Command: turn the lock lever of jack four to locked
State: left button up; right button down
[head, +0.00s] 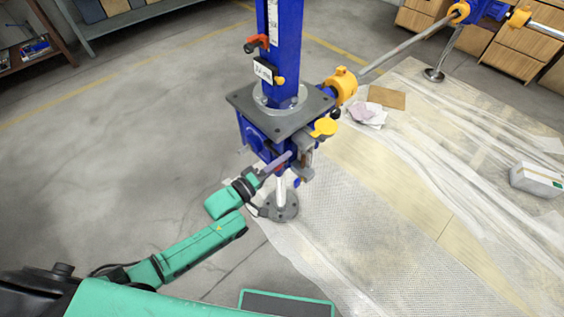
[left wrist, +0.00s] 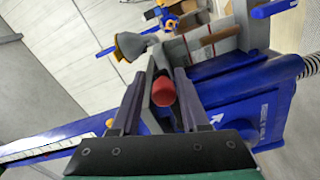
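A blue screw jack (head: 286,40) stands upright, its square grey plate (head: 262,112) above a blue gear housing. Its white label (head: 263,71) is too small to read surely. My left gripper (head: 285,160) reaches the housing's front, below the plate. In the left wrist view, a red knob (left wrist: 163,92), likely the lock lever's tip, shows between the spread fingers of the left gripper (left wrist: 160,85). I cannot tell whether the fingers touch it. In the head view the lever is hidden by the gripper and housing. My right gripper is out of view.
A yellow-collared shaft (head: 405,45) runs from the jack to another blue jack (head: 487,9) at upper right. A yellow knob (head: 324,127) juts out beside the housing. Plastic sheeting (head: 420,150) and a white box (head: 536,180) lie at right. The grey floor at left is clear.

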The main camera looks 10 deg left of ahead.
pick_arm(q)
jog(key=shift+s+f, duration=0.15)
jog(key=shift+s+a, duration=0.2)
jog(key=v, duration=1.4)
